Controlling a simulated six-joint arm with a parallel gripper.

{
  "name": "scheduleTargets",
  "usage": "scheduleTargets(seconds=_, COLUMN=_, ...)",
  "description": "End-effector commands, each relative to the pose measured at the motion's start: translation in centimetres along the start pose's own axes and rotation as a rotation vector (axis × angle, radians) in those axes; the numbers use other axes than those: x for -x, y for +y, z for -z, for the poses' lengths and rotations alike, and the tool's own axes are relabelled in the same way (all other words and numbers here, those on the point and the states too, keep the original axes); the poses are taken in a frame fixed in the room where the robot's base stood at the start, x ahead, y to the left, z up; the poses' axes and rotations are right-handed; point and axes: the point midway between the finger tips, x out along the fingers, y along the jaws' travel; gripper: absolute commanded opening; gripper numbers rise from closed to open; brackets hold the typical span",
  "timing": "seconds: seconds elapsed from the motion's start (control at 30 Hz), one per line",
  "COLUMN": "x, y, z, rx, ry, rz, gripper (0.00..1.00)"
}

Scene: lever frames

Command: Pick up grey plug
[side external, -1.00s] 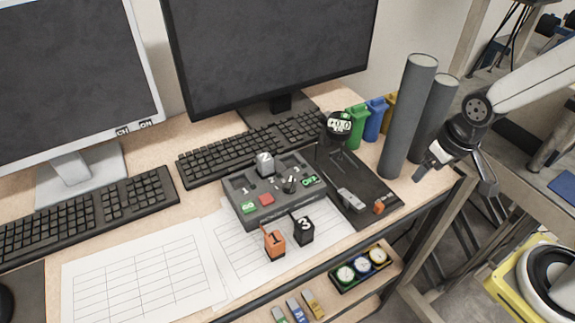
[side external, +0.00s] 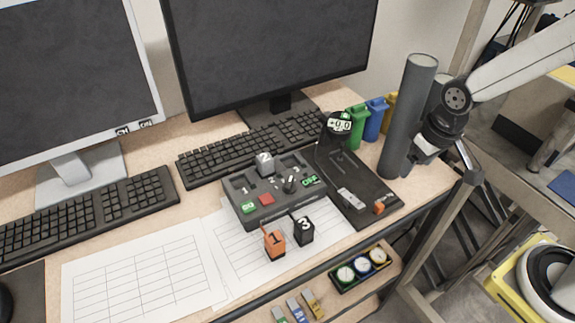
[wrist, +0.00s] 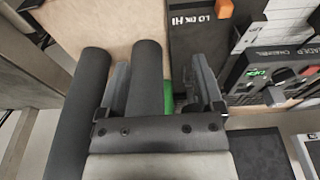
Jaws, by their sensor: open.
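The grey plug (side external: 265,163), a small cube marked 2, sits upright at the back of the dark control box (side external: 250,213) in the side view. An orange plug (side external: 274,243) marked 1 and a black plug (side external: 302,231) marked 3 stand on the paper in front of the box. My gripper (side external: 440,160) is open and empty at the right end of the desk, well to the right of the grey plug. In the wrist view my gripper (wrist: 157,85) has its fingers apart. I cannot make out the grey plug there.
Two tall dark cylinders (side external: 405,115) stand close to my gripper; one shows between the fingers in the wrist view (wrist: 146,75). Green (side external: 356,127) and blue (side external: 375,118) containers stand behind. A black board (side external: 375,185) lies between my gripper and the box.

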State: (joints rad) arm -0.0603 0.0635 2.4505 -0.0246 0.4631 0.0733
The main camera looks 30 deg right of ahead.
Motion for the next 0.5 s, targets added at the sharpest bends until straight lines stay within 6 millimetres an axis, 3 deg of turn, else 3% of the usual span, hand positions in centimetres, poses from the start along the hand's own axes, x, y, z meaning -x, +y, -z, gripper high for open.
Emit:
scheduleTargets(seconds=0.17, x=0.1, y=-2.2, z=3.1, rx=-0.107, ry=-0.047, rz=0.009, gripper=0.85)
scheduleTargets(seconds=0.5, x=0.2, y=-6.8, z=9.3, rx=-0.558, ry=-0.103, rz=0.074, gripper=0.85)
